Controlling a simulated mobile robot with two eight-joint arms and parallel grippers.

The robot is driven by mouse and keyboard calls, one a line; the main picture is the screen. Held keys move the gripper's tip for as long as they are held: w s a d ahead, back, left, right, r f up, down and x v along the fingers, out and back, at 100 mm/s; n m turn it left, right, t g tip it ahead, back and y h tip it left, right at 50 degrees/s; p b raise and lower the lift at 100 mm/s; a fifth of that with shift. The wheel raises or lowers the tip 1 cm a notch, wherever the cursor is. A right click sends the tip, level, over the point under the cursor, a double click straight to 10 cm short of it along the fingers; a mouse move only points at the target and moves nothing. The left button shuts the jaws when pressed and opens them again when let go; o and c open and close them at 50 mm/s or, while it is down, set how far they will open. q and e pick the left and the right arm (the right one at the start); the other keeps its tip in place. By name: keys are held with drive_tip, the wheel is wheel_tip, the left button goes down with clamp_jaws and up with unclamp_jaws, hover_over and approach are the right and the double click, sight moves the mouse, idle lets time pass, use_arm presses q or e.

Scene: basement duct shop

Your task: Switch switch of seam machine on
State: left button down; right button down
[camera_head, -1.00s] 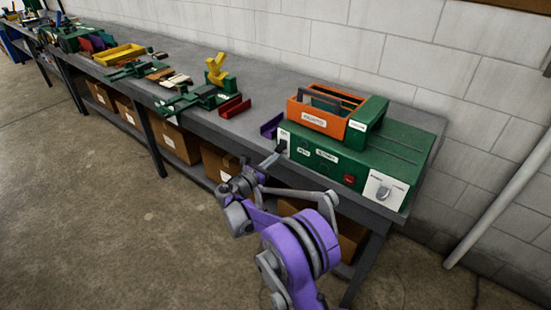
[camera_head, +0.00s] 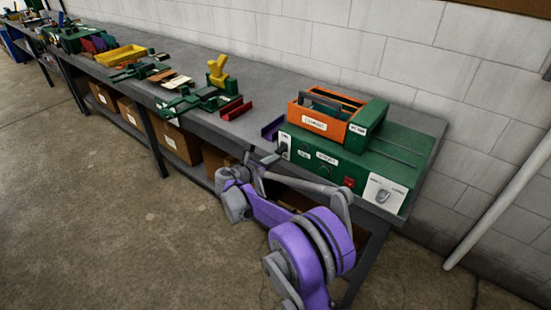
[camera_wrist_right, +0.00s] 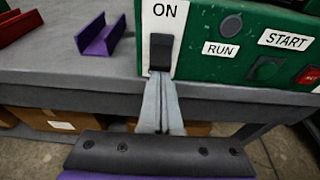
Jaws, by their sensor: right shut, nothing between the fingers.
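The seam machine (camera_head: 380,150) is a green box on the right end of the bench. Its switch (camera_wrist_right: 161,52) is a black lever on a white plate under an "ON" label, and its lever hangs downward in the right wrist view. The white switch plate (camera_head: 285,141) shows small in the head view. My right gripper (camera_wrist_right: 161,82) is shut and empty, its grey fingertips right at the lower end of the lever. I cannot tell whether they touch it. My left gripper is not in view.
An orange crate (camera_head: 309,121) stands on the machine. A RUN button (camera_wrist_right: 231,25), a START button (camera_wrist_right: 265,70) and a red button (camera_wrist_right: 308,75) sit right of the switch. A purple channel piece (camera_wrist_right: 100,36) and a red one (camera_head: 236,109) lie left of it on the bench.

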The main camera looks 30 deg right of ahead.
drive_tip(key=shift+a+r+g+y+p, duration=0.1)
drive_tip(key=shift+r+g+y+p, duration=0.35)
drive_tip(key=shift+y, duration=0.45)
drive_tip(key=shift+r+g+y+p, duration=0.35)
drive_tip(key=shift+r+y, duration=0.2)
drive_tip(key=shift+y, duration=0.35)
drive_tip(key=shift+r, duration=0.1)
drive_tip(key=shift+r+p, duration=0.3)
drive_tip(key=shift+r, duration=0.5)
drive_tip(key=shift+w, duration=0.1)
drive_tip(key=b, duration=0.3)
approach(280, 149)
drive_tip(key=a, duration=0.1)
drive_tip(key=s+a+f, duration=0.1)
drive_tip(key=s+a, duration=0.1)
drive_tip(key=shift+a+f, duration=0.25)
drive_tip(key=shift+a, duration=0.15)
